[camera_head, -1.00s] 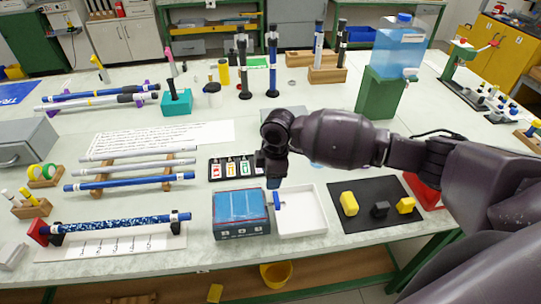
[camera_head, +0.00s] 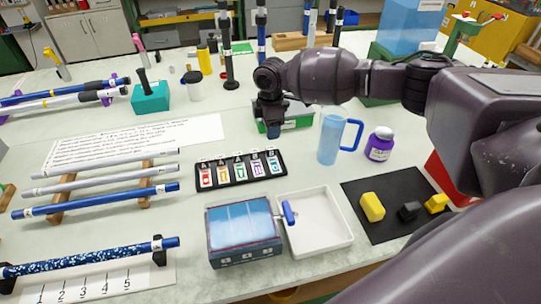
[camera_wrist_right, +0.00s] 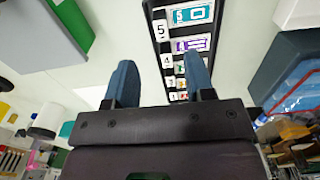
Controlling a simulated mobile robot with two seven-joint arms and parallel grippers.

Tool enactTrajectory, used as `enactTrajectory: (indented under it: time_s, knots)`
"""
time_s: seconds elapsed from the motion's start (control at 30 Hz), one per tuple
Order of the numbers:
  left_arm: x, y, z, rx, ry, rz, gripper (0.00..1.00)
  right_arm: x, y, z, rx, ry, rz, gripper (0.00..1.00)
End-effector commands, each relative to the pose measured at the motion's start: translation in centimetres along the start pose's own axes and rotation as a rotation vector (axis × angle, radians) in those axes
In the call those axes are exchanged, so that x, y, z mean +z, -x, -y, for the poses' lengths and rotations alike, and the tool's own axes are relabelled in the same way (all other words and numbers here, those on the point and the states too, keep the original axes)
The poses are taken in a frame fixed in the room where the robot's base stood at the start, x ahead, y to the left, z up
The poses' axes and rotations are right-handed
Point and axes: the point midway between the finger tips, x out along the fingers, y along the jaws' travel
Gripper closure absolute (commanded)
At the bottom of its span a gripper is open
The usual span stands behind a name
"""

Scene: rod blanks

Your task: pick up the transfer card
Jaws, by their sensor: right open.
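A black rack (camera_head: 282,169) holds a row of cards with coloured symbols, running from red at the left to teal at the right. I cannot tell which one is the transfer card. The rack also shows in the right wrist view (camera_wrist_right: 157,40), with a teal card (camera_wrist_right: 191,14) beside a "5" and a purple card (camera_wrist_right: 191,45) beside a "4". My right gripper (camera_head: 272,132) points down just behind the rack's right end. In the right wrist view my right gripper (camera_wrist_right: 160,80) has its blue fingers apart with nothing held. My left gripper is out of view.
A green box (camera_head: 297,122) stands right behind my right gripper. A blue-topped box (camera_head: 243,232) and a white tray (camera_head: 320,222) lie in front of the rack. A blue-handled jug (camera_head: 330,138) and a purple jar (camera_head: 379,144) stand to the right.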

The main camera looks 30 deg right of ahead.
Motion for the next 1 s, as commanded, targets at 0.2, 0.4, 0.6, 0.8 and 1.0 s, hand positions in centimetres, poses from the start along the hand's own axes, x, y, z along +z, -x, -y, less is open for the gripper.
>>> enactTrajectory:
  time_s: [0.2,0.4,0.6,0.8,1.0]
  knots:
    - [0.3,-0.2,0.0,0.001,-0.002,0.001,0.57,0.0,-3.2,0.1,-0.004,0.001,0.001,0.51]
    - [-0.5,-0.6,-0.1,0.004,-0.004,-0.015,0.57,0.2,-4.8,0.2,-0.003,0.0,0.002,0.51]
    - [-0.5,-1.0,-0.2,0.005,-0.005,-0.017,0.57,0.4,-7.5,0.4,-0.003,0.0,0.001,0.51]
    - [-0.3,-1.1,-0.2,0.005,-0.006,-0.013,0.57,0.4,-8.7,0.3,-0.001,0.0,0.0,0.51]
    - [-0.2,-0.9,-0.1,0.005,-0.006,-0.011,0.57,0.4,-8.6,0.3,-0.001,0.0,0.0,0.51]
